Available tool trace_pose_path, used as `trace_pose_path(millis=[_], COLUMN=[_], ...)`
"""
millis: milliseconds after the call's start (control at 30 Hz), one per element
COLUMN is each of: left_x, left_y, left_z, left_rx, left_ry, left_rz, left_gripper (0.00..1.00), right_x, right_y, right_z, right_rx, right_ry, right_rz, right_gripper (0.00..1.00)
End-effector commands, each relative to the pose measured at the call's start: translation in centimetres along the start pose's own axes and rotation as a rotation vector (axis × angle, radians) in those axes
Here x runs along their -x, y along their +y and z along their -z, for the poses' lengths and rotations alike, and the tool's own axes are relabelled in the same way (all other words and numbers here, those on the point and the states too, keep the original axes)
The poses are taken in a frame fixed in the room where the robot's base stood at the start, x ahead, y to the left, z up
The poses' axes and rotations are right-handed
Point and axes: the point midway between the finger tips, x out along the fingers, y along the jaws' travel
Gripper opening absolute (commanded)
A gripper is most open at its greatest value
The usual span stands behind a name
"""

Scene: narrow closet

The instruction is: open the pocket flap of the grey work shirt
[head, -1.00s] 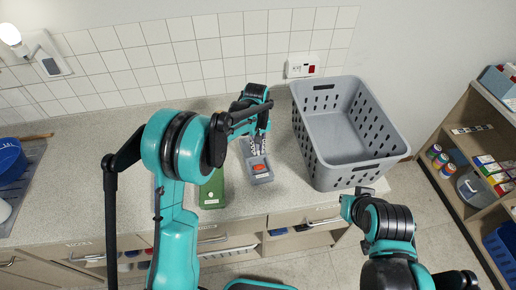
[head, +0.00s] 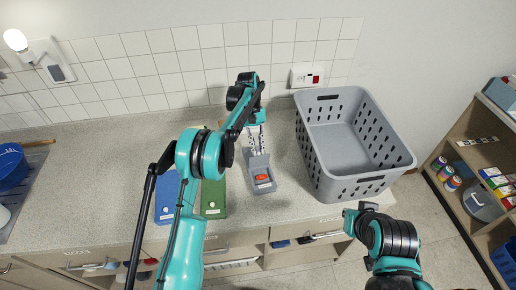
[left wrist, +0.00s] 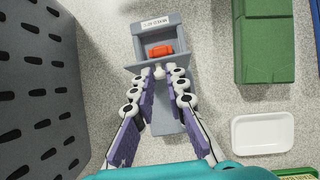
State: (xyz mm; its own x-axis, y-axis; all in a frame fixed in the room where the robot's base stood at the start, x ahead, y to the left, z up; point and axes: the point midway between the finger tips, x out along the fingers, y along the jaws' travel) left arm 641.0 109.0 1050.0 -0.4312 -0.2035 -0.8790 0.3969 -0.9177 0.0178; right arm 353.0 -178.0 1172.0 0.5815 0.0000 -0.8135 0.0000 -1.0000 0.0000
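A grey pocket-like piece (head: 262,187), which I take for the grey work shirt, lies on the counter. It also shows in the left wrist view (left wrist: 138,52). It has a boxy grey frame, a white label and a small orange-red block (left wrist: 160,50) in its recess. My left gripper (head: 257,150) is over its wall-side end, and in the left wrist view its purple-padded fingers (left wrist: 164,82) are apart. A grey strip (left wrist: 163,118) shows between them. Whether they touch it, I cannot tell. My right gripper (head: 350,216) is in front of the counter edge, its fingers unclear.
A grey perforated basket (head: 385,178) stands close to the right. A green piece (head: 213,198) and a blue piece (head: 167,197) lie to the left. A tiled wall (head: 170,75) is behind. A shelf (head: 463,150) stands at the right. The counter's left-middle is clear.

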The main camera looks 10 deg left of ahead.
Motion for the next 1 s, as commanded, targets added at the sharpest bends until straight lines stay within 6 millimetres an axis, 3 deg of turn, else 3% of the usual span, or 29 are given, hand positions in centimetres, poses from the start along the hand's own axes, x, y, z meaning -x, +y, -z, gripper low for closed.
trace_pose_path(millis=[33, 100, 433, 800, 1000], left_x=[0.0, 0.0, 0.3, 5.8, 7.3], left_y=[0.0, 0.0, 0.0, 0.0, 0.0], left_z=[0.0, 0.0, 0.0, 0.1, 0.0], left_rx=[0.000, 0.000, 0.000, 0.000, 0.000], left_ry=[0.000, 0.000, 0.001, 0.004, 0.005], left_rz=[0.000, 0.000, 0.000, -0.001, -0.001], left_gripper=[0.24, 0.35, 0.35, 0.35, 0.35], right_x=[0.0, 0.0, 0.0, 0.0, 0.0], right_y=[0.0, 0.0, 0.0, 0.0, 0.0], right_z=[0.0, 0.0, 0.0, 0.0, 0.0], right_rx=[0.000, 0.000, 0.000, 0.000, 0.000], right_ry=[0.000, 0.000, 0.000, 0.000, 0.000], right_rz=[0.000, 0.000, 0.000, 0.000, 0.000], right_gripper=[0.00, 0.00, 0.00, 0.00, 0.00])
